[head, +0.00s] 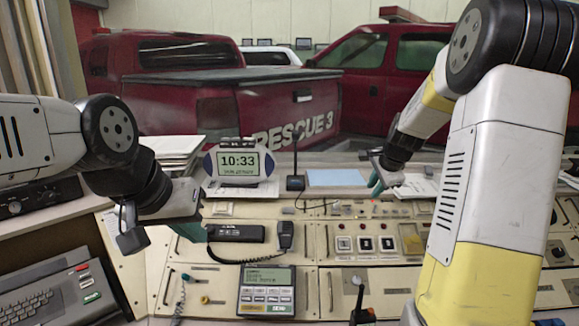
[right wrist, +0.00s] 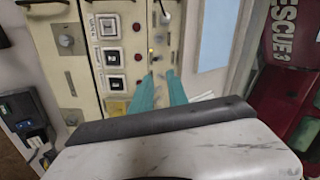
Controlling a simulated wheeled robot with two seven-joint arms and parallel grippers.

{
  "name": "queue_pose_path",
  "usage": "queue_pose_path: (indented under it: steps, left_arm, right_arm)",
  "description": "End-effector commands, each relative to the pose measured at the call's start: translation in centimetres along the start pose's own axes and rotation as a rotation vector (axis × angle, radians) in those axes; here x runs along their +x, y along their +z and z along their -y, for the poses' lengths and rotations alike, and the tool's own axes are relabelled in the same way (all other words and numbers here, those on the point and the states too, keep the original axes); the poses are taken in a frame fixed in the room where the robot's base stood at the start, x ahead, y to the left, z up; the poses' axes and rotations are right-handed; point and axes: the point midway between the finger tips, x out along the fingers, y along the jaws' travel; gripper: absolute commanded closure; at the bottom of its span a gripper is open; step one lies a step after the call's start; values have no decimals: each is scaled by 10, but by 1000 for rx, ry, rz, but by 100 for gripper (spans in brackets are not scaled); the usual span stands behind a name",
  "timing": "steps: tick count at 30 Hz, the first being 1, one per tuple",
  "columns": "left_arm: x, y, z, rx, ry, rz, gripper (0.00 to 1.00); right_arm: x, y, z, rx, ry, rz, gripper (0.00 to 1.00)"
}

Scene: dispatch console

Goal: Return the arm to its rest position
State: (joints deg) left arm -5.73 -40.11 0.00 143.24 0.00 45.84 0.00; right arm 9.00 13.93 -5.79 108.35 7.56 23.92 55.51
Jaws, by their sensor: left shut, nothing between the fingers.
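My left gripper (head: 190,230) has teal fingertips and hangs over the left part of the console, beside the black radio handset. It is shut and empty. My right gripper (head: 376,180) is over the back part of the console, right of the light blue sheet. In the right wrist view its two teal fingers (right wrist: 161,88) stand apart with panel showing between them, and nothing is held. My right arm (head: 500,160) crosses the right side of the head view and hides part of the console.
The console has a radio handset (head: 236,233), a display unit (head: 266,290), lit square buttons (head: 365,244) and a joystick (head: 360,300). A clock reading 10:33 (head: 238,163) and a thin antenna base (head: 295,183) stand at the back. A keyboard unit (head: 50,300) is at the lower left.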

Motion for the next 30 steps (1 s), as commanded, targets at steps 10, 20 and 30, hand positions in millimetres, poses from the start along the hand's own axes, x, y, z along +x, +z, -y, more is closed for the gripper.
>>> queue_pose_path:
  steps: [10,20,30]
  left_arm:
    - [0,0,0,0,0,0,100]
    - [0,0,0,0,0,0,100]
    - [0,0,0,0,0,0,100]
  right_arm:
    - [-152,112,-55,-646,-58,100,80]
    - [-228,180,-154,-1207,-107,136,80]
    - [-240,193,-187,-1370,-114,140,80]
